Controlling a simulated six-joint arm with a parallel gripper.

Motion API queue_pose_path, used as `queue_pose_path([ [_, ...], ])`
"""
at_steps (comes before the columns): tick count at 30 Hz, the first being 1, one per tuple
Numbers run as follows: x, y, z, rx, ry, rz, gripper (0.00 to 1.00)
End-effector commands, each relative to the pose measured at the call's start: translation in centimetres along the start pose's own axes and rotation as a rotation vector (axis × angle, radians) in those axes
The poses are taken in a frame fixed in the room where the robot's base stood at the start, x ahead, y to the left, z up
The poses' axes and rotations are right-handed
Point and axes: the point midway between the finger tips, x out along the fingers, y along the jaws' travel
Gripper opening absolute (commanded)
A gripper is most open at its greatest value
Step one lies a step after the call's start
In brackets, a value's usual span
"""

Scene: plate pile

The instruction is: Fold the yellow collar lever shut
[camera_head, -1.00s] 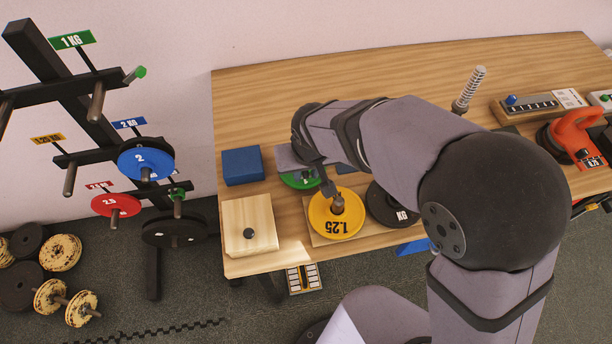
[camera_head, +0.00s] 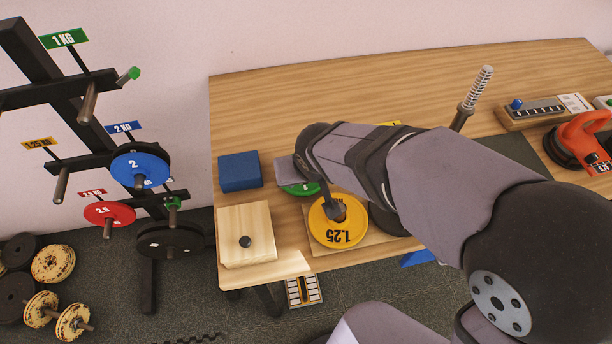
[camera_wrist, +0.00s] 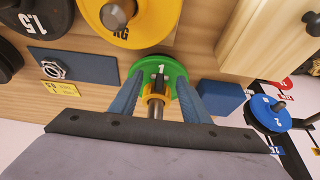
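In the wrist view, a yellow-orange collar (camera_wrist: 155,92) sits around a metal rod (camera_wrist: 154,110) in front of a green plate (camera_wrist: 170,69) marked 1. I cannot make out a separate lever or its angle. My gripper (camera_wrist: 160,84) has its two blue-grey fingers apart, one on each side of the collar, with visible gaps; it looks open and empty. In the head view, my arm hides the collar, and the green plate (camera_head: 301,189) shows only partly, beside the gripper end of my arm.
A yellow 1.25 plate (camera_head: 325,230) lies near the table's front edge. A wooden block with a black knob (camera_head: 245,242) and a blue block (camera_head: 239,171) stand to the left. A spring-topped post (camera_head: 475,90) rises behind my arm. Bare tabletop (camera_head: 290,100) lies at the back.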

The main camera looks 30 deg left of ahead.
Motion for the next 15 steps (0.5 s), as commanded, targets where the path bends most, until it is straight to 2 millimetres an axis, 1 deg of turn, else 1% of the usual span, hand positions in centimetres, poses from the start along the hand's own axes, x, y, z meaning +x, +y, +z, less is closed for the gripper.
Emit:
queue_pose_path([
  [5,-0.2,0.0,0.0,0.000,-0.001,0.000,0.43],
  [8,-0.8,0.0,0.0,0.001,0.001,0.000,0.43],
  [15,-3.7,0.0,-0.1,0.000,0.004,-0.001,0.43],
])
